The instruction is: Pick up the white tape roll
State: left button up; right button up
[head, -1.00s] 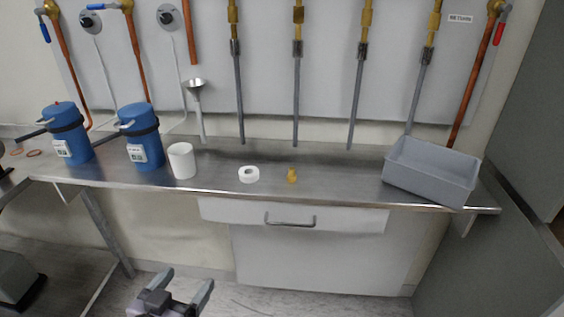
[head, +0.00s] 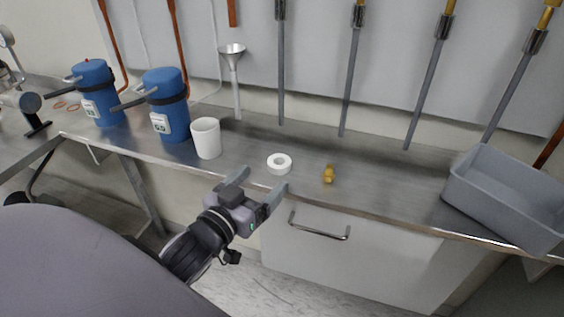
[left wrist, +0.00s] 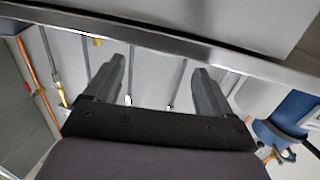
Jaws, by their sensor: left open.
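The white tape roll (head: 279,163) lies flat on the steel bench near its front edge, its hole facing up. My left gripper (head: 260,182) is open and empty at the bench's front edge, just short of the roll in the head view. Its fingers point toward the bench and do not touch the roll. The left wrist view shows both fingers apart (left wrist: 158,82) with nothing between them; I cannot make out the roll there. My right gripper is not in view.
A brass fitting (head: 328,174) stands right of the roll and a white cup (head: 206,138) left of it. Blue canisters (head: 167,105) stand further left. A grey bin (head: 510,196) is at the right. The bench edge (head: 385,220) lies close to my gripper. Pipes hang behind.

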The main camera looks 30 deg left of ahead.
aim_at(274, 168)
pick_arm(q)
jog(key=shift+w+a+f, duration=0.1)
jog(key=shift+w+a, duration=0.05)
jog(key=shift+w, duration=0.9)
jog(key=shift+w+a+f, duration=0.1)
jog(key=shift+w, duration=0.9)
jog(key=shift+w+a+f, duration=0.1)
jog(key=shift+w+a, duration=0.05)
jog(key=shift+w, duration=0.9)
jog(key=c, duration=1.1)
